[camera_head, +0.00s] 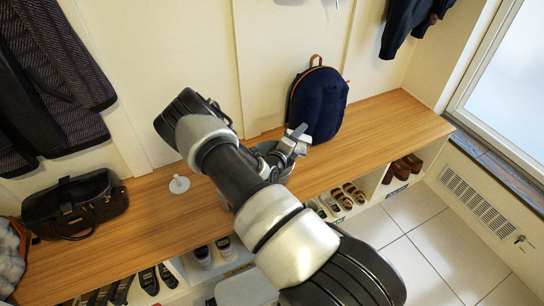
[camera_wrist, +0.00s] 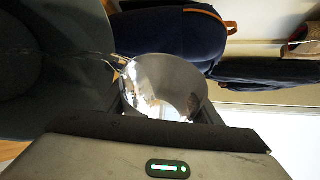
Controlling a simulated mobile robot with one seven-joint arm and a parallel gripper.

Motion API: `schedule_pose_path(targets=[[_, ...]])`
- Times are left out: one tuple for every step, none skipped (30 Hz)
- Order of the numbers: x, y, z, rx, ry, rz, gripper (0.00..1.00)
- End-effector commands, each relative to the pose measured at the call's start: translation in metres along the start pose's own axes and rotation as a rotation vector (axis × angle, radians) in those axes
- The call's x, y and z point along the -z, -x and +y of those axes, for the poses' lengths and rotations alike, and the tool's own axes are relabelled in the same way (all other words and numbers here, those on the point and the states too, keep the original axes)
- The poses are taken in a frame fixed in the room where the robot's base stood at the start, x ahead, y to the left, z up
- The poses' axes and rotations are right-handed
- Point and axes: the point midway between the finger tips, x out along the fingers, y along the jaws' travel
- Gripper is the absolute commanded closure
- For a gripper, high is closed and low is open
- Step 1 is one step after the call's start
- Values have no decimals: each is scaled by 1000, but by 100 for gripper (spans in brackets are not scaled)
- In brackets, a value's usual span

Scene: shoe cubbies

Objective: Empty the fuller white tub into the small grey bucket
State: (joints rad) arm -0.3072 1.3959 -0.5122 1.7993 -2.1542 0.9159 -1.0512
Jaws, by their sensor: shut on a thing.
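My gripper (camera_head: 292,146) is over the wooden bench, in front of the navy backpack. In the wrist view my gripper (camera_wrist: 165,100) is shut on a round grey thing (camera_wrist: 190,82) with a bright, shiny, pale patch on it. It looks like a small open container, but I cannot tell whether it is a white tub in shade or the grey bucket. What it holds is not clear. In the head view my arm hides most of the space around it. No other tub or bucket can be made out for sure.
The wooden bench (camera_head: 395,128) has free room to the right. The backpack (camera_head: 318,103) stands against the wall. A small white disc with a short post (camera_head: 179,184) and a black bag (camera_head: 75,203) are to the left. Shoes (camera_head: 345,195) fill cubbies below.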

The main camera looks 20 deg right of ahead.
Motion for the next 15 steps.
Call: schedule_pose_path(targets=[[-1,0,0,4,4,-1,71],[-2,0,0,5,7,0,71],[-3,1,0,7,12,0,71],[-3,1,0,8,16,0,71],[-4,1,0,9,20,1,71],[-4,1,0,11,24,1,71],[-5,2,0,13,27,2,71],[-5,2,0,14,30,3,71],[-6,2,-1,16,35,4,71],[-6,2,-1,17,38,4,71],[-6,2,-1,19,41,5,71],[-7,3,-1,20,45,5,71],[-8,3,-1,22,49,5,71],[-8,3,-1,23,53,6,71],[-8,3,-1,25,57,6,71]])
